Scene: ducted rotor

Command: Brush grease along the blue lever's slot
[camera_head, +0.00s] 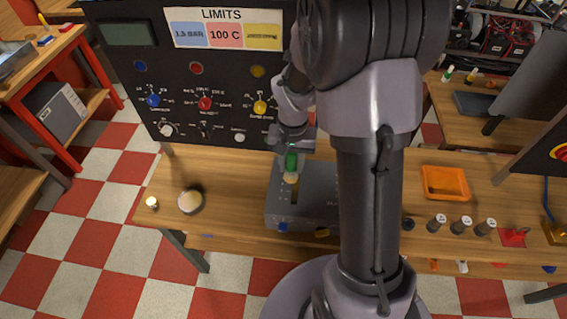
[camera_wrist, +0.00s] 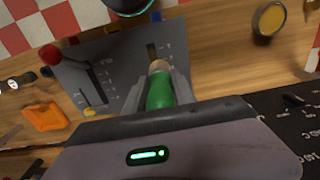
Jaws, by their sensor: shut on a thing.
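A grey lever box (camera_head: 280,208) stands on the bench, partly hidden behind my arm. A blue knob (camera_head: 283,226) shows at its near edge, in line with a dark slot (camera_head: 294,195) in the top. The slot also shows in the wrist view (camera_wrist: 152,49). My gripper (camera_head: 292,150) is shut on a green-handled brush (camera_head: 291,163), pointing down. The brush's pale tip (camera_wrist: 158,66) is over one end of the slot; I cannot tell whether it touches. A round tin of pale yellow grease (camera_head: 190,201) stands open left of the box.
A second slot (camera_wrist: 94,92) and a red knob (camera_wrist: 50,55) are on the box. The control panel (camera_head: 190,90) rises behind. An orange tray (camera_head: 445,183) and several small cylinders (camera_head: 461,223) are to the right.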

